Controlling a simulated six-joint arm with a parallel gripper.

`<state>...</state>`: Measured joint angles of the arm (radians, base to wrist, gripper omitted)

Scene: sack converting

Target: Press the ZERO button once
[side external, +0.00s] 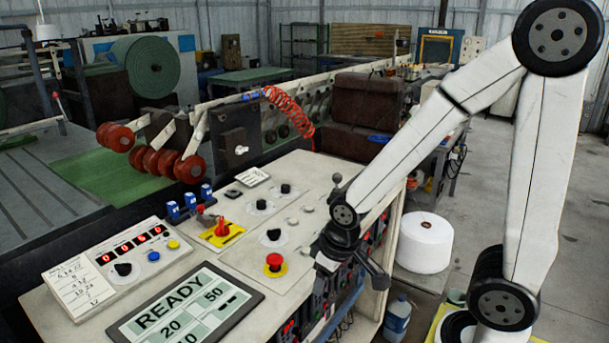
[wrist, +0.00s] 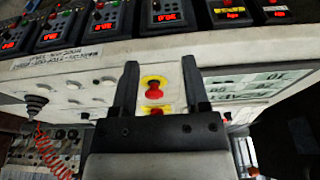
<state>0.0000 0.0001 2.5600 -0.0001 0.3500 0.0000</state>
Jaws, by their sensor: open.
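A counter box (side external: 105,278) with a red digit display (side external: 132,243) sits on the left of the console top. No ZERO label is readable, so I cannot tell which button is ZERO. My gripper (side external: 352,268) is over the console's right front edge, well to the right of the box. In the wrist view my gripper (wrist: 160,64) is open and empty, with a red button on a yellow base (wrist: 153,90) showing between its fingers.
A red mushroom button (side external: 274,262) and a red switch on a yellow plate (side external: 222,231) stand between the box and my gripper. A READY screen (side external: 185,308) lies in front of the box. Controllers with red displays (wrist: 110,18) line the console's front face.

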